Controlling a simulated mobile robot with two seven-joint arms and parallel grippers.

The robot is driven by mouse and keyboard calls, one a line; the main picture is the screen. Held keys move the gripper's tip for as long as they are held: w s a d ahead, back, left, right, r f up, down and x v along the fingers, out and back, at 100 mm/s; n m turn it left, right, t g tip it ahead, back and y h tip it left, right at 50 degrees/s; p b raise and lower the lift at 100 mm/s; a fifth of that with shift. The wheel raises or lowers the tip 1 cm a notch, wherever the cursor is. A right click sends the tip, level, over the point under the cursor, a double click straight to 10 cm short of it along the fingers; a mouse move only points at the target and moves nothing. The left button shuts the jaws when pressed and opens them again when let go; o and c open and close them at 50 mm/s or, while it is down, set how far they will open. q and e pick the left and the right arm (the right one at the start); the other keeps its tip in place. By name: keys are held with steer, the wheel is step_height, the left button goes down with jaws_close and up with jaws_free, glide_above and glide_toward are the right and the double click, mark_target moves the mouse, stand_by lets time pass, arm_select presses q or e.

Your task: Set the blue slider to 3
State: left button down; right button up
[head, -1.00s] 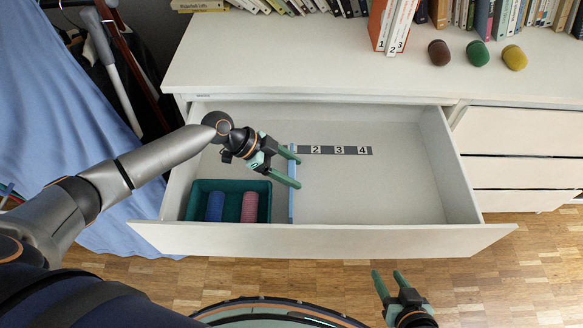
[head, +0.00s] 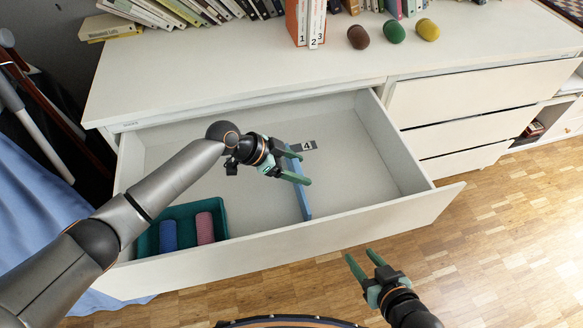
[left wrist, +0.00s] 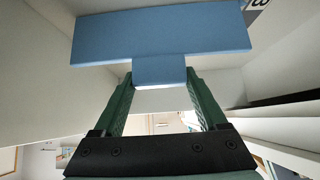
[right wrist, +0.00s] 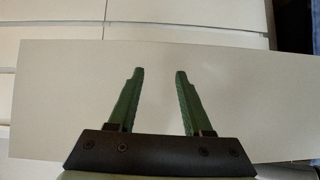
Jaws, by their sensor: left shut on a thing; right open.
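The blue slider (head: 303,192) is an upright divider panel across the open drawer. Its far end is at the number strip, just left of the 4 label (head: 307,146). The other labels are hidden in the head view by the slider and my left gripper. My left gripper (head: 303,168) is shut on the slider's tab. In the left wrist view the tab of the slider (left wrist: 160,32) sits between the fingertips, and part of a digit label (left wrist: 260,4) shows beyond the panel's right end. My right gripper (head: 362,260) is open and empty, outside the drawer front.
A green tray (head: 184,211) with a blue and a pink cylinder stands in the drawer's near left corner. The drawer floor (head: 355,175) right of the slider is clear. Books and several egg-shaped objects stand on the cabinet top (head: 240,75).

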arm_select(q)
steer(key=shift+c, duration=0.4)
jaws_free()
steer(key=shift+o, duration=0.4)
arm_select(e)
steer(key=shift+w+a, duration=0.15)
arm_select(q)
steer(key=shift+s+a+r, duration=0.1)
steer(key=shift+a+r, duration=0.25)
steer(key=p+v, duration=0.1)
steer(key=v, duration=0.2)
steer(key=shift+a+r, duration=0.1)
steer(key=p+v, duration=0.1)
steer(key=v, duration=0.7)
steer(key=shift+p, duration=0.3)
arm_select(e)
steer(key=shift+s+a+r+g, duration=0.1)
steer(key=shift+s+a+g, duration=0.2)
steer(key=shift+s+g, duration=0.3)
arm_select(q)
steer(key=shift+s+a+r, duration=0.1)
steer(key=shift+a, duration=0.05)
arm_select(e)
steer(key=shift+s+d, duration=0.1)
